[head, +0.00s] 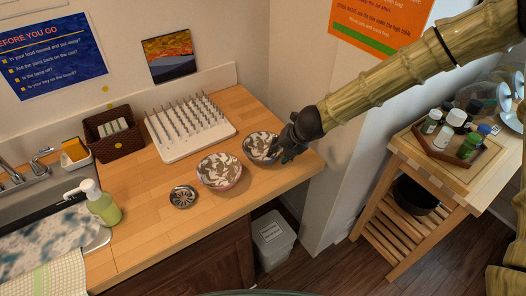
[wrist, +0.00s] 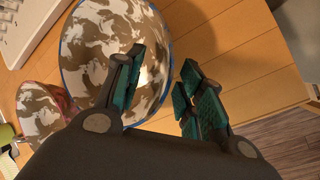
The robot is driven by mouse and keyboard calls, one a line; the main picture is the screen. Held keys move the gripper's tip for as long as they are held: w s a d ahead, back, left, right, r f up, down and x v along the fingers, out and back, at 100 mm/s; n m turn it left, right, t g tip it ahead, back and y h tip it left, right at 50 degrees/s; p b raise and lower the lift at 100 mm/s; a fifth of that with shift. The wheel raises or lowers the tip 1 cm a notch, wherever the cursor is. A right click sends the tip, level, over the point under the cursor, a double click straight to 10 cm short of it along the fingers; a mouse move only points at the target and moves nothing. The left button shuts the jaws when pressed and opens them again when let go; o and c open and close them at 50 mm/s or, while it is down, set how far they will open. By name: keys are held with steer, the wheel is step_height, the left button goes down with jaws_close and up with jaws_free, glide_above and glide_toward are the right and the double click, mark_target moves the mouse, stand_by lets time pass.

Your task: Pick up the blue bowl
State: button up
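The blue bowl (head: 259,145), blue-rimmed with a brown and white mottled inside, stands upright on the wooden counter near its right end. In the wrist view the blue bowl (wrist: 100,45) fills the upper left. My gripper (head: 282,153) is low at the bowl's right side. In the wrist view my gripper (wrist: 163,60) has its fingers apart: one appears over the bowl's inside, the other outside the rim over bare wood. Whether either finger touches the bowl cannot be told. My gripper hides part of the rim.
A similar bowl with a pinkish outside (head: 219,171) stands close on the left. A metal sink strainer (head: 183,197) and a white drying rack (head: 188,128) are farther left. The counter (head: 258,187) is bare in front. A wooden cart (head: 440,172) with bottles stands right.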

jaws_close()
steer(key=shift+r+p, duration=0.45)
steer(key=shift+r, duration=4.6)
